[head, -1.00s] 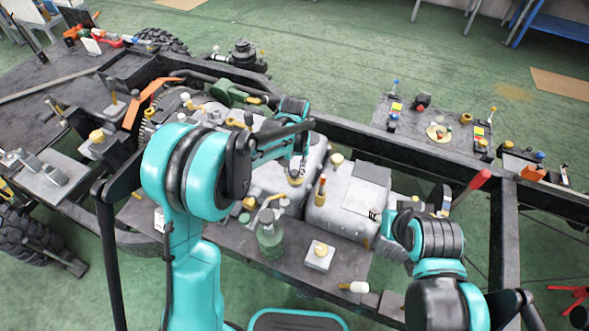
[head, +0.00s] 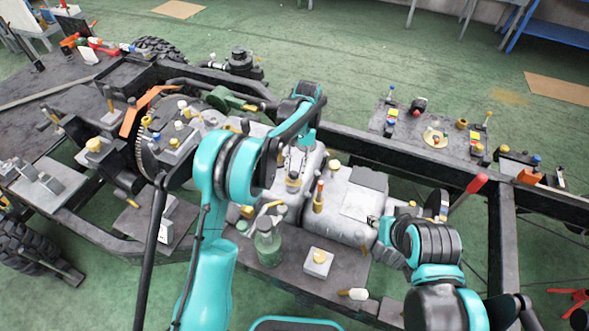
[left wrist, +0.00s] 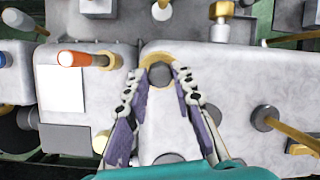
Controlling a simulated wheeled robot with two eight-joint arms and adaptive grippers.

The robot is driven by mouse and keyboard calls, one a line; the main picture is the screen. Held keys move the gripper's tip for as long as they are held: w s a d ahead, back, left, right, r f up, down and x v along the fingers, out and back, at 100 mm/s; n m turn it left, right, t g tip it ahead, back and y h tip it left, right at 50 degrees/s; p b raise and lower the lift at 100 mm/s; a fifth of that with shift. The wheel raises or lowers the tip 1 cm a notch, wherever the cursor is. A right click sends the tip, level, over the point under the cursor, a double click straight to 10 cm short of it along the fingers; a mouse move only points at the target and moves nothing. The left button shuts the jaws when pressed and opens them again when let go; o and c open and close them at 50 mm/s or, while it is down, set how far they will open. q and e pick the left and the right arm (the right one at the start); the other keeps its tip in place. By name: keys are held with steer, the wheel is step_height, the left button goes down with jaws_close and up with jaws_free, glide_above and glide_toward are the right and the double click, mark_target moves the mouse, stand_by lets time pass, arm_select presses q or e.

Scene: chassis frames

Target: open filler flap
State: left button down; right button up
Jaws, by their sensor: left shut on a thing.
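In the left wrist view a grey tank (left wrist: 225,75) carries a gold-coloured collar (left wrist: 150,60) at its edge. A dark round piece (left wrist: 160,74), seemingly part of the filler flap, sits at the collar between the fingertips of my left gripper (left wrist: 163,76). The gripper is shut on this piece. I cannot tell how far the flap is open. In the head view my left arm reaches over the same tank (head: 305,158), and the left gripper (head: 293,177) is small there. My right gripper (head: 373,221) is beside the right-hand tank (head: 345,190); its jaws are too small to read.
A brass fitting with an orange tip (head: 319,190) stands close right of the left gripper. A green glass bottle (head: 268,245) and a white block with a yellow knob (head: 318,262) stand in front. The dark chassis rail (head: 400,158) runs behind the tanks.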

arm_select(q)
steer(key=c, duration=1.3)
jaws_free()
steer(key=shift+o, duration=0.2)
steer(key=v, duration=1.2)
steer(key=shift+d, duration=0.1)
